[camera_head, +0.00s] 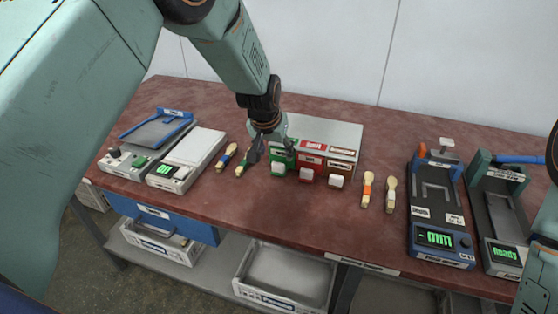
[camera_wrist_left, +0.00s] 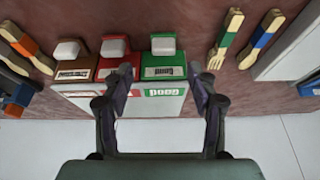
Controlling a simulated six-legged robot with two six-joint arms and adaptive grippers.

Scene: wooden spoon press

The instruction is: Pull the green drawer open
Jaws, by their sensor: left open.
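The green drawer (camera_head: 290,160) is the left one of three small drawers in a grey cabinet (camera_head: 340,133) on the table. Its white handle (camera_head: 278,169) faces the table's front edge. My left gripper (camera_head: 268,147) is open and hangs close to the green drawer, partly covering it in the head view. In the left wrist view, the green drawer (camera_wrist_left: 164,67) and its pale handle (camera_wrist_left: 163,45) lie between and beyond the two fingers of my left gripper (camera_wrist_left: 162,75). The fingers hold nothing. My right gripper is not in view.
Beside the green drawer are a red drawer (camera_head: 310,163) and a brown drawer (camera_head: 339,167). Wooden utensils lie left (camera_head: 227,157) and right (camera_head: 367,188) of the cabinet. A scale (camera_head: 181,166) and presses (camera_head: 436,200) stand farther out. The table front before the drawers is clear.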

